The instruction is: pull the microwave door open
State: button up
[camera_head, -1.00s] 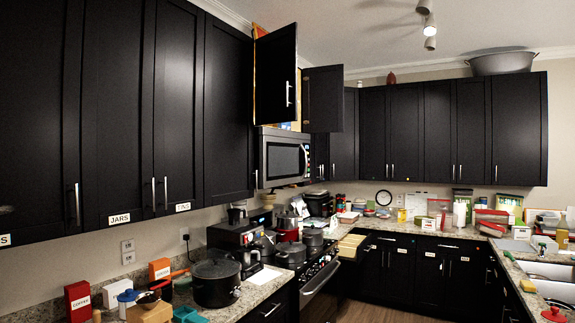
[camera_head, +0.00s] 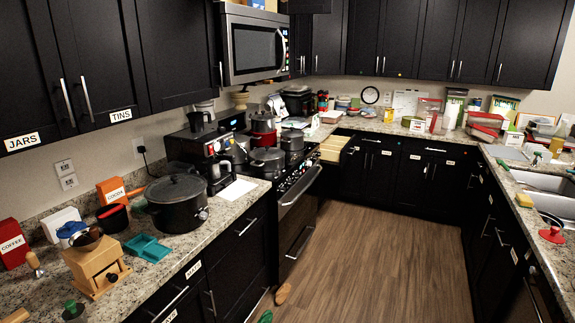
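The microwave (camera_head: 252,44) is mounted under the upper cabinets, above the stove, in the upper middle of the head view. It has a steel frame, a dark window and a lit control strip on its right side. Its door (camera_head: 254,46) looks shut, with a curved handle (camera_head: 281,48) along the door's right edge. My gripper is not in view.
The stove (camera_head: 297,182) below holds several pots. A large black stockpot (camera_head: 177,203) stands on the left counter among boxes, a wooden grinder (camera_head: 95,267) and a teal tray (camera_head: 146,248). A pale drawer (camera_head: 333,149) stands open right of the stove.

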aim_at(252, 46)
jog(key=i+z, duration=0.3)
jog(key=i, duration=1.7)
